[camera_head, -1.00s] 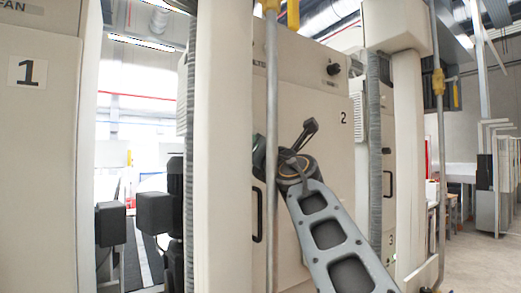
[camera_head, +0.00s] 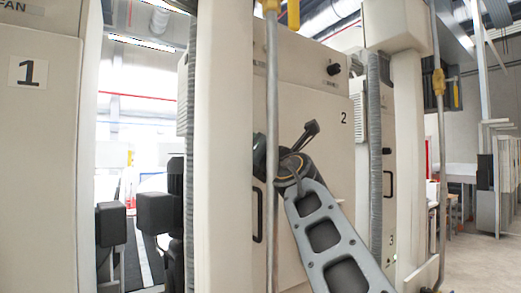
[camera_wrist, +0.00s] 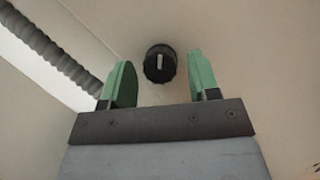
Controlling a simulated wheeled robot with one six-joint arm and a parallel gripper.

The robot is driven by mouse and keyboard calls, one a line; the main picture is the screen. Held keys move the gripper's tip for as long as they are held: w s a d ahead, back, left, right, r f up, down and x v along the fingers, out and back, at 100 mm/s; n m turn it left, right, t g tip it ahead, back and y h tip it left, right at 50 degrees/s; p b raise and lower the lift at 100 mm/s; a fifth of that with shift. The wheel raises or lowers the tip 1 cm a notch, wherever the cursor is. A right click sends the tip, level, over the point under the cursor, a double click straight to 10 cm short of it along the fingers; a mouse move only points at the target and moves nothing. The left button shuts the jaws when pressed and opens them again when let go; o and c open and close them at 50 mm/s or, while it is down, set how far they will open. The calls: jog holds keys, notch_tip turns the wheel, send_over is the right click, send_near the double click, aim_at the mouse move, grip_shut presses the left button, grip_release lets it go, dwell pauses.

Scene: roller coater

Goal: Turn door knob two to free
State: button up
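In the wrist view a round black knob (camera_wrist: 160,66) with a pale pointer line sits on a beige panel. The pointer stands close to upright in that picture. My gripper (camera_wrist: 161,58) is open, with its green fingers on either side of the knob and a gap on both sides. I cannot tell how far the fingertips are from the panel. In the head view a black knob (camera_head: 333,69) shows high on the cabinet marked 2 (camera_head: 335,160). My gripper cannot be made out there; only my grey arm shows in front of the cabinet.
A thin vertical pipe (camera_head: 271,90) and a wide beige post (camera_head: 223,150) stand by my arm. Ribbed grey hoses run beside the cabinets; one (camera_wrist: 50,45) shows in the wrist view. The cabinet marked 1 (camera_head: 38,150) is at the left. Open floor (camera_head: 490,260) lies at the right.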

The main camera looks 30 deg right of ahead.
jog(key=shift+o, duration=0.3)
jog(key=shift+n, duration=0.6)
